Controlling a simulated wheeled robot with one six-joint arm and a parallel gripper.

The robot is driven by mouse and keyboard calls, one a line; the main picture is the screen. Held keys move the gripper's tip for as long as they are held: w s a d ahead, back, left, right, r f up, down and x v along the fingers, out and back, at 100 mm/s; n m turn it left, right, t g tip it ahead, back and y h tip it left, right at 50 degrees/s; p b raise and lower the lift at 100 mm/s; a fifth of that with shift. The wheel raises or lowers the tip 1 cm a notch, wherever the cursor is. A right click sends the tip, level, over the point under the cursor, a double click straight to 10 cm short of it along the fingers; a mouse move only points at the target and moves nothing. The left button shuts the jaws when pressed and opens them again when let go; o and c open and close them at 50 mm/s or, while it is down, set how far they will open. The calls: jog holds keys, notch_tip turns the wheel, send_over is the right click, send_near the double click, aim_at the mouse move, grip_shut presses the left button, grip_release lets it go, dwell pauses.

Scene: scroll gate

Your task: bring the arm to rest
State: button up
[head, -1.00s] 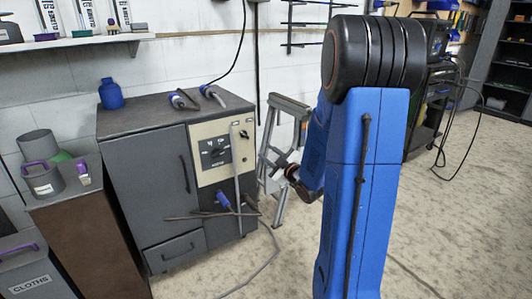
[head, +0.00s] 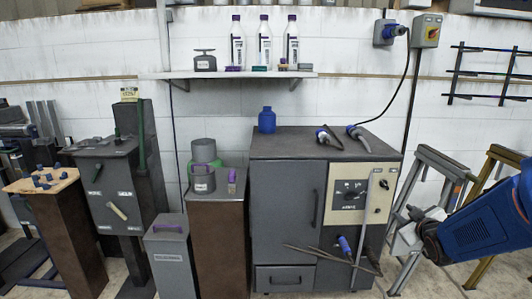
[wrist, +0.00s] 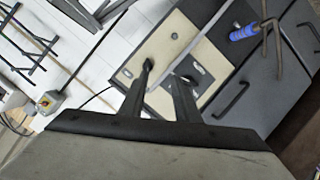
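My blue arm enters the head view from the right edge, pointing left. My gripper (head: 410,216) is at its end, in front of a grey step frame and right of the grey cabinet. It is small and partly blends with the frame there. In the wrist view my gripper (wrist: 168,73) shows two dark fingers standing apart with nothing held between them. Behind them in that view is the cabinet's cream control panel (wrist: 205,72), seen tilted; no contact with it can be made out.
The grey cabinet (head: 285,205) has a control panel (head: 362,193) and blue plugs on top. Grey (head: 425,200) and yellow (head: 497,190) step frames stand by my arm. A brown pedestal (head: 219,245) with grey canisters and a grey box (head: 110,185) are further left.

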jog(key=s+a+m+g, duration=0.1)
jog(key=s+a+g, duration=0.2)
jog(key=s, duration=0.7)
jog(key=s+a+m+g+y, duration=0.1)
jog(key=s+a+m+g, duration=0.1)
jog(key=s+a, duration=0.6)
jog(key=s+a+m+g+y, duration=0.1)
jog(key=s+a+g, duration=0.3)
jog(key=s, duration=1)
jog(key=shift+s+a+m, duration=0.2)
jog(key=shift+a+m, duration=0.4)
jog(key=shift+a, duration=0.4)
jog(key=shift+f, duration=0.1)
